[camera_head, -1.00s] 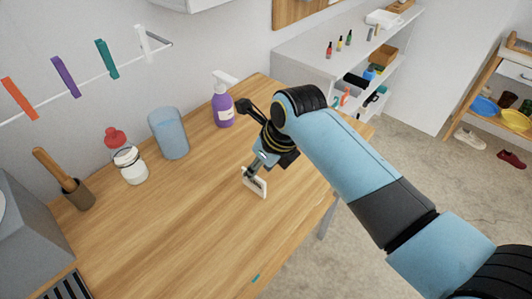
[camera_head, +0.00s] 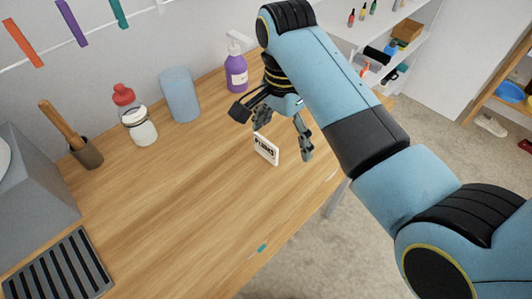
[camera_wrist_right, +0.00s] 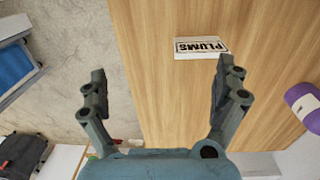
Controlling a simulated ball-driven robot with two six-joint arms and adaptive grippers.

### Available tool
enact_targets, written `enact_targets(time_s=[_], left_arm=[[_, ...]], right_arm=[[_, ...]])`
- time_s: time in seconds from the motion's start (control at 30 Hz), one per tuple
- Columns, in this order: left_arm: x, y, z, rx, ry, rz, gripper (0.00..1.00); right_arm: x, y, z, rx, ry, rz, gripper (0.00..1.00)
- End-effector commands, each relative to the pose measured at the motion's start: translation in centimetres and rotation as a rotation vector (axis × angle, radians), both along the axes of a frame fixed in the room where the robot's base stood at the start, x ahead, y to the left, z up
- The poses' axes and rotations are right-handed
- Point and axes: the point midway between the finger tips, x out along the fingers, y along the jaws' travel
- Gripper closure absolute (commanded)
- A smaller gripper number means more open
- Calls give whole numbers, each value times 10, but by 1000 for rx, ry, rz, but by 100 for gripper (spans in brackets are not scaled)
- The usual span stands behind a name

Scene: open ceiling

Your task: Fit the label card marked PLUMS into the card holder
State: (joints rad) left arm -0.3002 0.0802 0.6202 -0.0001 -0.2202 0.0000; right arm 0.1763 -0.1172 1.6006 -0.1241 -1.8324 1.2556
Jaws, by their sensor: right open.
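The PLUMS label card (camera_head: 264,146) shows black lettering in a black border and stands near-upright at the white card holder (camera_head: 277,157) on the wooden table. The card also shows in the right wrist view (camera_wrist_right: 200,46), upside down, just beyond the fingertips. Card and holder are both white, so I cannot tell exactly how deep the card sits. My right gripper (camera_head: 283,141) is open and empty, its fingers apart behind and beside the card. It is also open in the right wrist view (camera_wrist_right: 160,72). My left gripper is out of view.
A purple pump bottle (camera_head: 236,72), a blue cup (camera_head: 180,95), a red-capped jar (camera_head: 139,122) and a pestle in a mortar (camera_head: 86,150) line the wall side. A black slotted grille (camera_head: 60,266) lies front left.

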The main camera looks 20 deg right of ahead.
Motion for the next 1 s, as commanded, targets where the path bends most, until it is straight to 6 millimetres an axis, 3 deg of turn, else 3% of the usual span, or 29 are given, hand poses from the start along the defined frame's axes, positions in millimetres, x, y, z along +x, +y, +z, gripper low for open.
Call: enact_targets(time_s=[0.03,0.1,0.2,0.4,1.0], left_arm=[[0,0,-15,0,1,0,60],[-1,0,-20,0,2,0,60],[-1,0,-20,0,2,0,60],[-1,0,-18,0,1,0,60],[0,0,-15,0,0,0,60]], right_arm=[[18,6,-1,0,-5,42,1],[34,12,7,3,-28,42,1],[44,14,8,6,-50,42,1],[45,13,-23,5,-51,40,1],[52,14,-89,8,-56,38,1]])
